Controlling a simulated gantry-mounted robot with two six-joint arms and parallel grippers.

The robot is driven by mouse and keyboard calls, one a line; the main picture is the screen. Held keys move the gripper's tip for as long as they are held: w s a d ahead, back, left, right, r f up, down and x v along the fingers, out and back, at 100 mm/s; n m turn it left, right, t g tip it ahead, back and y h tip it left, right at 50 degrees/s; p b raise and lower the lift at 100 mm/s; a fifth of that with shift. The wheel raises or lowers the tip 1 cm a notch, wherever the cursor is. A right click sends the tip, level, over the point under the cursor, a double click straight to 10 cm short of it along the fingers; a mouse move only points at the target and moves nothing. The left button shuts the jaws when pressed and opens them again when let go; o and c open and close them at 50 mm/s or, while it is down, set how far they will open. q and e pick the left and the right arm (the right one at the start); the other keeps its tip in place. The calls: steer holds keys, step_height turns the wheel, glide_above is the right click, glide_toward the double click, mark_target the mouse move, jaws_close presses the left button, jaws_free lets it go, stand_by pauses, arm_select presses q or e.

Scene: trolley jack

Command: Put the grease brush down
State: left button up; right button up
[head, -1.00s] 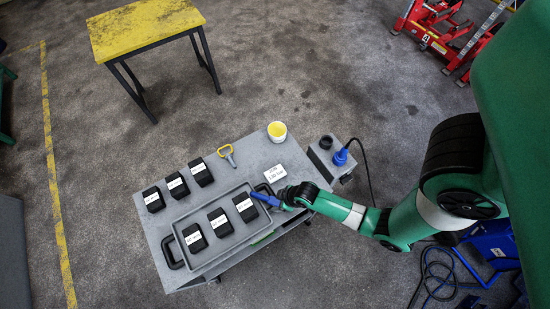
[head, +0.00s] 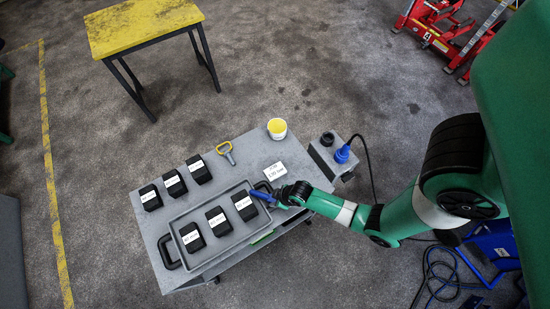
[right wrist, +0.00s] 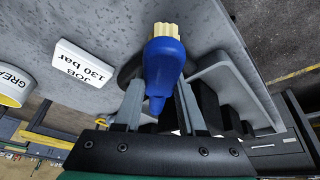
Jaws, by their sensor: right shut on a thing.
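The grease brush has a blue handle (head: 262,195) and, in the right wrist view, short pale yellow bristles (right wrist: 166,31) pointing away from my gripper. My right gripper (head: 280,197) is shut on the brush, and in the right wrist view its two grey fingers (right wrist: 160,104) sit either side of the blue handle (right wrist: 163,68). In the head view the brush is over the right end of the grey tray (head: 185,217), beside the nearest black block (head: 244,205). Whether it touches the tray is unclear. My left gripper is not in view.
On the trolley top (head: 235,180) stand a yellow-topped grease pot (head: 277,128), a white 130 bar card (head: 274,171), a yellow-handled tool (head: 226,151) and several labelled black blocks. A grey box with a blue plug (head: 343,154) adjoins the trolley's right edge.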

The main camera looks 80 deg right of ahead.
steer(key=shift+r, duration=0.1)
jaws_close()
steer(key=shift+r+p, duration=0.35)
steer(key=shift+r, duration=0.2)
step_height(320, 180, up, 17)
steer(key=p, duration=1.5)
steer(key=shift+p, duration=0.4)
steer(key=shift+f, duration=0.15)
